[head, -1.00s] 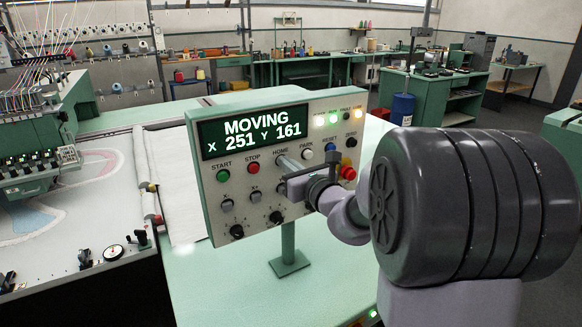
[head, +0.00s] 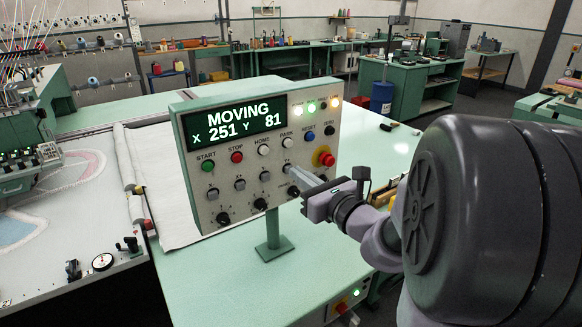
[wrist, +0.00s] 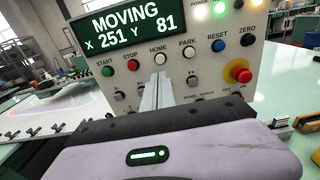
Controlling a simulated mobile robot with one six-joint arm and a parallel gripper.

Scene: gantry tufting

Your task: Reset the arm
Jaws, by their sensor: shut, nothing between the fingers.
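The control panel (head: 224,176) stands upright on a post. Its display (head: 230,122) reads MOVING, X 251, Y 81. The white HOME button (head: 263,151) is uncovered in the head view, and it also shows in the wrist view (wrist: 160,59). The white PARK button (head: 287,142) and blue RESET button (head: 310,136) are beside it. My gripper (head: 291,169) is shut and empty, pointing at the panel's face below PARK. In the wrist view its fingertips (wrist: 160,77) appear just below HOME. I cannot tell whether they touch the panel.
A red emergency button (head: 324,157) on a yellow base sits right of my fingers. The tufting frame with white cloth (head: 90,220) lies left. The green table (head: 225,290) is mostly clear below the panel. Workbenches and a blue drum (head: 381,98) stand behind.

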